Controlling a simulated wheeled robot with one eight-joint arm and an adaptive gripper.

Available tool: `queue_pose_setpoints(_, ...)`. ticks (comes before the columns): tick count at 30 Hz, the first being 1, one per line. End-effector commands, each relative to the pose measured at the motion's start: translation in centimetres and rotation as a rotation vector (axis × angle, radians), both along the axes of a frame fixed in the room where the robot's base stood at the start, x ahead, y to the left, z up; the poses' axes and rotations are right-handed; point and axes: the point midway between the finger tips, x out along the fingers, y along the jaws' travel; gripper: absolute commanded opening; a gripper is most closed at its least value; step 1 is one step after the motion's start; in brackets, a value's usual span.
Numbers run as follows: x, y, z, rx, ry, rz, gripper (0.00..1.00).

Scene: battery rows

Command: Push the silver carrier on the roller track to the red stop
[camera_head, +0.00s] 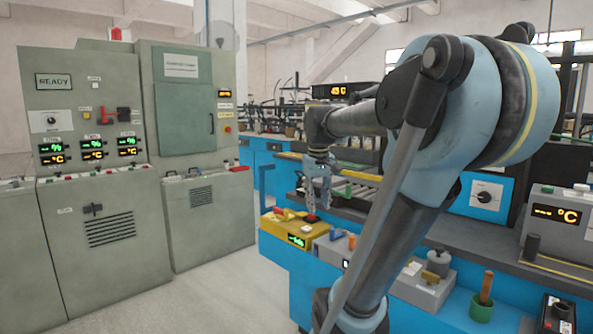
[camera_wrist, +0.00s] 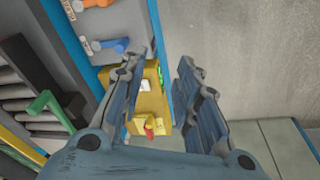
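My gripper (camera_head: 318,203) hangs pointing down at the near edge of the blue workbench, over the yellow box. In the wrist view my gripper (camera_wrist: 161,66) has its two fingers well apart with nothing between them; the yellow box (camera_wrist: 150,105) shows below and beyond the gap. The roller track (camera_head: 362,177) lies on the bench behind my gripper and partly behind my arm. Its dark grey rollers (camera_wrist: 15,90) show at the left edge of the wrist view, apart from the fingers. I cannot make out the silver carrier or the red stop in either view.
A yellow box (camera_head: 290,228) with a green display stands at the bench front, and a grey box (camera_head: 340,248) is beside it. A green bar (camera_wrist: 45,112) crosses near the rollers. Grey control cabinets (camera_head: 100,150) stand at left, with open floor (camera_head: 215,290) between.

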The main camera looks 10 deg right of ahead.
Motion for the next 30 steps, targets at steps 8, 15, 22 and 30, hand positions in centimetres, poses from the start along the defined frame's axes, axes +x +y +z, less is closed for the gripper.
queue_pose_setpoints(8,9.2,0.4,7.6,-0.036,0.018,0.095,0.30)
queue_pose_setpoints(15,17.1,0.9,12.6,-0.067,0.038,0.174,0.30)
queue_pose_setpoints(22,24.4,1.5,16.1,-0.095,0.054,0.250,0.30)
queue_pose_setpoints(30,32.5,2.4,18.5,-0.126,0.077,0.339,0.30)
